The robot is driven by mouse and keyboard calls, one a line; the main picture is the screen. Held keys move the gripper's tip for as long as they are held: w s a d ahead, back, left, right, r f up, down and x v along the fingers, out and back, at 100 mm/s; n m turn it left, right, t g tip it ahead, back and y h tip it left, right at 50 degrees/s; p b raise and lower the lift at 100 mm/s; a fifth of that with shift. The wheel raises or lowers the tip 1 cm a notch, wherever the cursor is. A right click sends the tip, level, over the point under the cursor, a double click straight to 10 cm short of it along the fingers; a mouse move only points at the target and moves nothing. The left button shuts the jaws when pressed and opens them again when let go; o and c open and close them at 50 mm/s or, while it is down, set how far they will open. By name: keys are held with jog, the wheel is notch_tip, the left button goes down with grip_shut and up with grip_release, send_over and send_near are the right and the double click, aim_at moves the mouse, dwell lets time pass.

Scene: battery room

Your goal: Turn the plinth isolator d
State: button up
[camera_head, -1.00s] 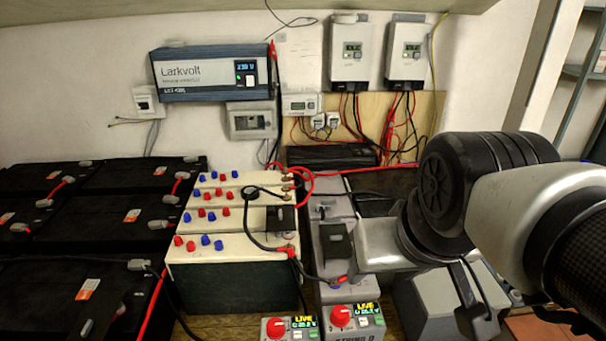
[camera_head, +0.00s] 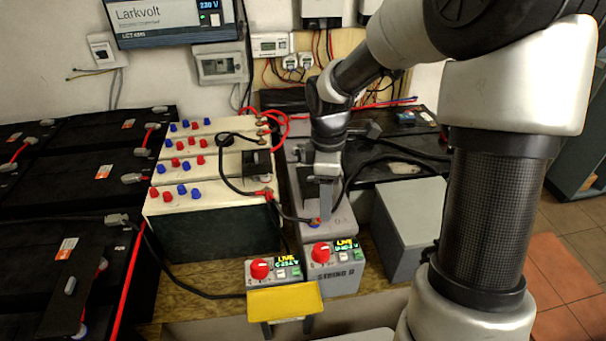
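The isolator box marked "STRING D" (camera_head: 338,280) stands at the front of the bench, with a red rotary knob (camera_head: 321,252) and a lit display (camera_head: 346,244) reading LIVE. A similar box to its left has its own red knob (camera_head: 260,268) and a LIVE display (camera_head: 286,261). My gripper (camera_head: 325,215) points down above the grey battery unit behind the STRING D box, short of the red knob. I see its fingers nearly edge-on, so the gap between them is unclear. No object shows in it.
A yellow piece (camera_head: 285,301) stands in front of the left box, covering its lower part. Cream-topped batteries (camera_head: 205,195) with cables stand behind and left. A grey box (camera_head: 410,225) stands to the right. Black batteries (camera_head: 70,240) fill the left side.

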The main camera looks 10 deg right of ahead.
aim_at(321, 248)
jog(key=shift+n, duration=0.5)
notch_tip(321, 248, down, 19)
jog(key=b, duration=0.5)
jog(key=shift+w+a, duration=0.1)
jog(key=shift+a, duration=0.05)
jog(key=shift+c, duration=0.2)
jog(key=c, duration=1)
